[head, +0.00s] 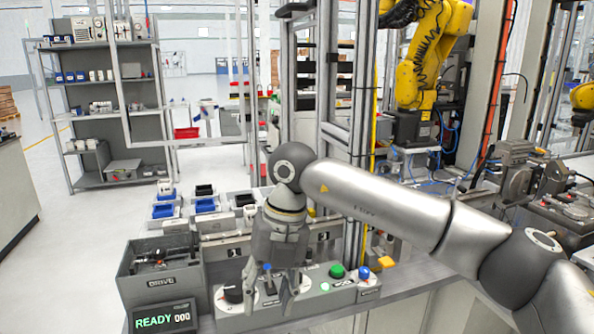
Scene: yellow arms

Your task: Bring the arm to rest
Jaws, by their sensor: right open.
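My right gripper (270,292) hangs at the end of my silver right arm (385,205), which comes in from the right. It points down over the control panel (325,295) on the bench. Its fingers are apart with nothing seen held between them. They hide part of the panel, and I cannot tell whether the fingertips touch it. My left gripper is not in view.
The panel has a black knob (233,293), a green button (337,271) and a blue button (363,273). A grey bin (165,284) and a READY display (163,318) stand to the left. A metal frame post (328,90) rises behind my arm. Yellow robot (425,60) stands behind.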

